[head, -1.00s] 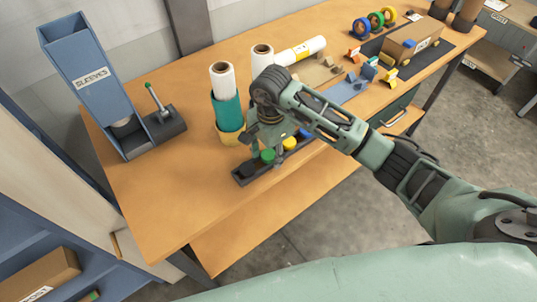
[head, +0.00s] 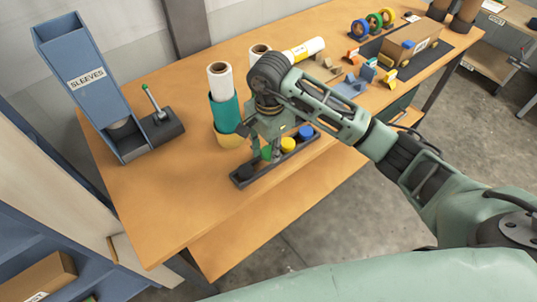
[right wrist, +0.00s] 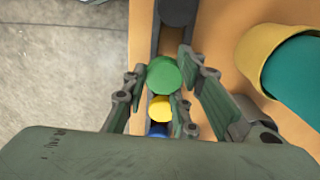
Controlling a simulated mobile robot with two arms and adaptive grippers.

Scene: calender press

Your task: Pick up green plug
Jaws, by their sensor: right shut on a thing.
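The green plug (right wrist: 163,74) is round and sits between the two fingers of my right gripper (right wrist: 163,82) in the right wrist view. The fingers touch it from both sides. In the head view my right gripper (head: 265,152) is over the dark narrow tray (head: 259,170), and only a bit of the green plug (head: 266,152) shows behind the fingers. Whether the plug is clear of the tray is hard to tell. My left gripper is out of view.
A yellow plug (head: 288,145), a blue plug (head: 306,132) and a black plug (head: 246,172) are in the same tray. A teal roll in a yellow cup (head: 229,138) stands close behind. The blue sleeves chute (head: 85,80) is at left. The front table area is clear.

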